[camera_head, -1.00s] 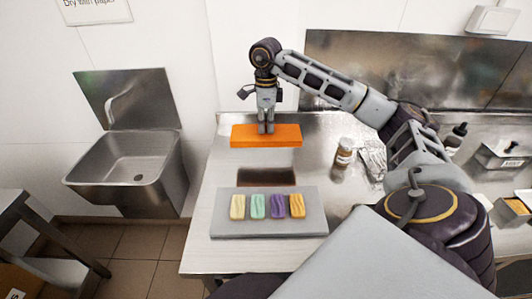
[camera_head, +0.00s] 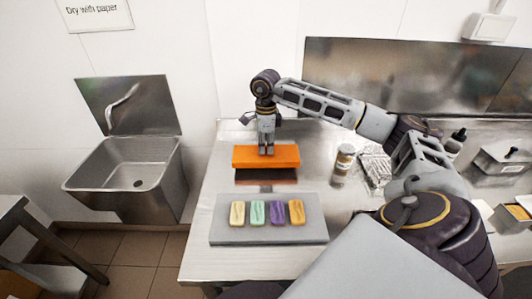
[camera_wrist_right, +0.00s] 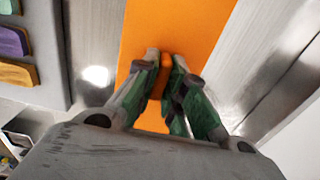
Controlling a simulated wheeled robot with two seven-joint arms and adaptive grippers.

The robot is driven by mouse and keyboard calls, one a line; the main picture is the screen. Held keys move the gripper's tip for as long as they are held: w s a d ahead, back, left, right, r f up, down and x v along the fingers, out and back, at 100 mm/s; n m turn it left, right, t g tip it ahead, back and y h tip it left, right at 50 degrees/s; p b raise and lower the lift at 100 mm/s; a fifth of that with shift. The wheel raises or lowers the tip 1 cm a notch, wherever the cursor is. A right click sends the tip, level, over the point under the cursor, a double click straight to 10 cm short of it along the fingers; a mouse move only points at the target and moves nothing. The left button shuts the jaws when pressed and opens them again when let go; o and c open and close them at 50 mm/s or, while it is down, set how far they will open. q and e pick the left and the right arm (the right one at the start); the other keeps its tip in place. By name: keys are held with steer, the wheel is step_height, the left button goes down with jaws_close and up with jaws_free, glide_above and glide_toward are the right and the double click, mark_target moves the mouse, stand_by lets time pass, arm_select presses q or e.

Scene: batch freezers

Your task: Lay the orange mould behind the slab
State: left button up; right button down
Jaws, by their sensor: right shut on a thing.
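The orange mould (camera_head: 284,156) is a flat orange block held just above the steel table, behind the slab. It also fills the middle of the right wrist view (camera_wrist_right: 190,25). My right gripper (camera_head: 266,151) points down and is shut on a raised part of the mould at its middle. The grey slab (camera_head: 226,230) lies on the table in front, bearing several coloured bars (camera_head: 257,213) in a row. A dark shadow or reflection shows between mould and slab. My left gripper is not in view.
The steel table (camera_head: 216,185) has bare room left of the mould. A jar (camera_head: 344,159) and a foil packet (camera_head: 375,165) stand to the right. The wall is close behind. A sink (camera_head: 133,168) stands apart at the left.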

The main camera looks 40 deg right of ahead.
mark_target(266, 153)
step_height(266, 153, down, 3)
steer(key=shift+r, duration=0.2)
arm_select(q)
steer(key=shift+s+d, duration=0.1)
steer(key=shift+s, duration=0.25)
arm_select(e)
steer(key=shift+f, duration=0.1)
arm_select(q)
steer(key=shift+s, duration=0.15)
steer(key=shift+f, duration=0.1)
arm_select(e)
steer(key=shift+f, duration=0.2)
